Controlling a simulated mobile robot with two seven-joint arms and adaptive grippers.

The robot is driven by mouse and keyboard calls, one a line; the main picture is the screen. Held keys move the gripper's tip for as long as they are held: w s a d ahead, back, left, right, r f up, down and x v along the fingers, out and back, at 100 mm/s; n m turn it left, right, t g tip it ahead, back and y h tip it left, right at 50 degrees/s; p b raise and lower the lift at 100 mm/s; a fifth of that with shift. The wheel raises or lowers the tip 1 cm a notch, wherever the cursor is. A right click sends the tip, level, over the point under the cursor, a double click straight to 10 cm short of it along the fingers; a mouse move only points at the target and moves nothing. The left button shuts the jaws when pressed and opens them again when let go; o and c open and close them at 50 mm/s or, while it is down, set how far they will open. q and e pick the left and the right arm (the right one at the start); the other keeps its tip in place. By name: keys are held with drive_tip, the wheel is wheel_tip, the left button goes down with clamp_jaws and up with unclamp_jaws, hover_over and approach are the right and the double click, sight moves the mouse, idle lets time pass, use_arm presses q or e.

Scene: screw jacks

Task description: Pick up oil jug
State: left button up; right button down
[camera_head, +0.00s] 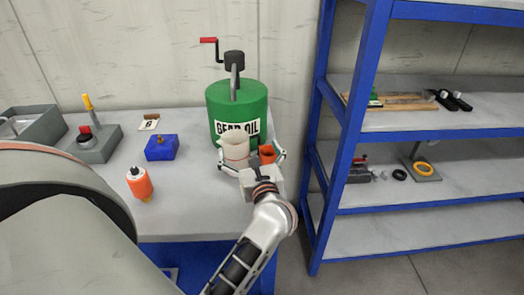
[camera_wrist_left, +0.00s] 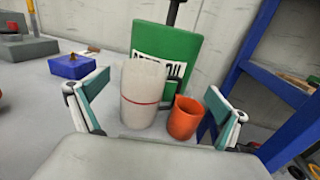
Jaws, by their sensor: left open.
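A pale, whitish jug with a thin red line (camera_head: 235,147), which I take to be the oil jug, stands upright on the grey bench in front of the green gear oil drum (camera_head: 237,100). It also shows in the left wrist view (camera_wrist_left: 139,95). An orange cup (camera_wrist_left: 185,118) stands close on its right; it shows in the head view too (camera_head: 267,153). My left gripper (camera_head: 253,161) is open, its fingers spread to either side of the jug and cup. In the wrist view the gripper (camera_wrist_left: 157,100) holds nothing. My right gripper is not in view.
On the bench (camera_head: 195,205) are an orange bottle (camera_head: 140,184), a blue block (camera_head: 161,148), a numbered card (camera_head: 149,122) and grey trays at left. The drum carries a red-handled crank pump (camera_head: 234,62). A blue shelf rack (camera_head: 350,140) stands close on the right.

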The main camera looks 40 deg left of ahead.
sight(238, 132)
use_arm(q)
drive_tip(key=x, duration=0.2)
drive_tip(key=p+x, duration=0.1)
drive_tip(key=x, duration=0.4)
drive_tip(key=shift+s+a+f, duration=0.25)
drive_tip(key=shift+a+f, duration=0.05)
drive_tip(key=shift+a, duration=0.25)
drive_tip(key=c, duration=2.7)
drive_tip(key=shift+f, duration=0.1)
